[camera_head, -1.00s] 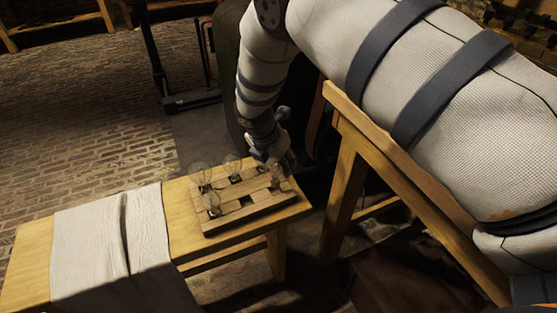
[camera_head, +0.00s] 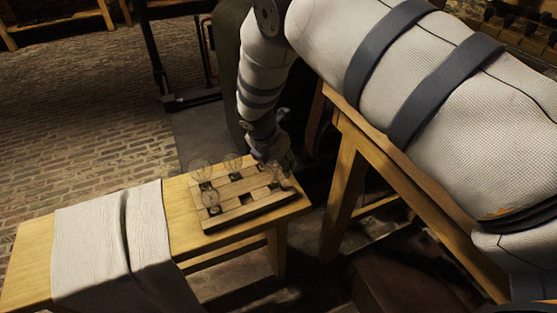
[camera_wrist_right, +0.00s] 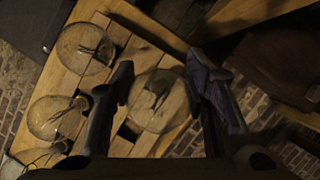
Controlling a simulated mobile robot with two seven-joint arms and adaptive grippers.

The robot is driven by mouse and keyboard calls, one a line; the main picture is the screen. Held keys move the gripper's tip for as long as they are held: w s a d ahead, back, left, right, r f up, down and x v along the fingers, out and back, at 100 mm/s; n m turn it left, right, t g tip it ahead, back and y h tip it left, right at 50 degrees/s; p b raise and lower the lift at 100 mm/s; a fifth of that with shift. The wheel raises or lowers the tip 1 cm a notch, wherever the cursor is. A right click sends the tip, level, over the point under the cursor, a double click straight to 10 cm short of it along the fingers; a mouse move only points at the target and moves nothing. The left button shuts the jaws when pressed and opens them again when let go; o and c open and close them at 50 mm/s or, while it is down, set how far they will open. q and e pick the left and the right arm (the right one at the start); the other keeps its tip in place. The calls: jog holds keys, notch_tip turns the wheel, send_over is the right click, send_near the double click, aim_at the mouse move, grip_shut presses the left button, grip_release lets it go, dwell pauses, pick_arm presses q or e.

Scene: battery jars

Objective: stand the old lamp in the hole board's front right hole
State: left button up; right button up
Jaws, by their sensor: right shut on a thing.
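The wooden hole board (camera_head: 258,209) lies on the bench's right end. My right gripper (camera_head: 280,165) is low over the board's right end. In the wrist view, my right gripper (camera_wrist_right: 165,95) is shut on a clear glass lamp, the old lamp (camera_wrist_right: 158,102), held between its fingers. The old lamp shows faintly below the gripper in the head view (camera_head: 284,181), near the front right hole (camera_head: 274,187). Whether its base is inside the hole is hidden. My left gripper is not in view.
Other clear lamps stand in the board at its left and back: one back left (camera_head: 200,170), one back middle (camera_head: 233,163), one front left (camera_head: 211,197). The front middle hole (camera_head: 246,199) is empty. A pale cloth (camera_head: 92,240) drapes over the bench (camera_head: 36,250).

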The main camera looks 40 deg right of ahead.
pick_arm(q)
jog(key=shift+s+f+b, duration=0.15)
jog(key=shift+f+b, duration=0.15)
jog(key=shift+b, duration=0.05)
pick_arm(e)
jog(key=shift+f, duration=1.1)
jog(key=o, duration=1.4)
jog(key=shift+c, duration=0.2)
